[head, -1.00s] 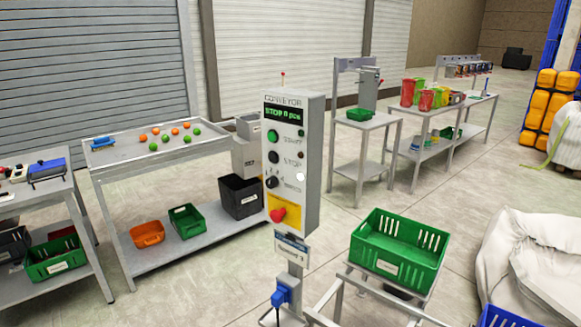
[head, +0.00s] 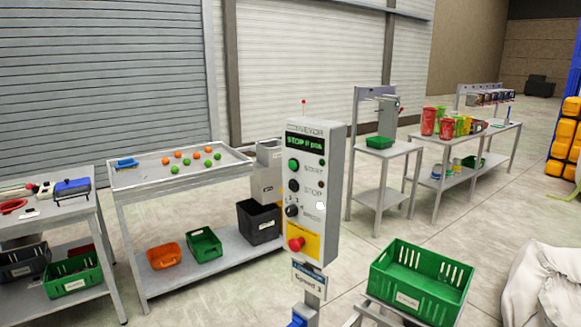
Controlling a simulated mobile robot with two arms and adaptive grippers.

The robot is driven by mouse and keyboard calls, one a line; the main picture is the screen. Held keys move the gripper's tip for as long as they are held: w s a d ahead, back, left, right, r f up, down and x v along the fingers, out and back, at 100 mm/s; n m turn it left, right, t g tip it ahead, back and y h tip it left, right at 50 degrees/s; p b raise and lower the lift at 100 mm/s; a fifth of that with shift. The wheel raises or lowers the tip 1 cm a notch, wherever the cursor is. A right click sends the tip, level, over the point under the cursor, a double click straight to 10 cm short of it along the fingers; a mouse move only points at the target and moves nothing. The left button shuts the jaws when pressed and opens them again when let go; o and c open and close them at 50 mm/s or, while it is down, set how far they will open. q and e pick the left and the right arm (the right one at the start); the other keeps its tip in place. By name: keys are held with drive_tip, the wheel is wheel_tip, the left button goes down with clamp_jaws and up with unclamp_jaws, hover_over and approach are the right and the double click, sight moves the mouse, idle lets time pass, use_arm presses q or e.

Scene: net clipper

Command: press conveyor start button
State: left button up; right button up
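The conveyor control box (head: 315,195) is a grey upright panel on a post, in the middle of the head view. Its green display (head: 305,142) reads "STOP" with further small text. The green start button (head: 293,164) is below the display, with the label START beside it. Under it are a black stop button (head: 293,186), a black speed knob (head: 291,211) and a red emergency button (head: 296,244) on a yellow plate. Neither of my grippers is in view.
A table with orange and green balls (head: 180,172) stands behind the panel to the left. A green crate (head: 421,280) stands to the panel's right, in front. A black bin (head: 259,222) sits on the shelf behind. A white sack (head: 545,285) is at the lower right.

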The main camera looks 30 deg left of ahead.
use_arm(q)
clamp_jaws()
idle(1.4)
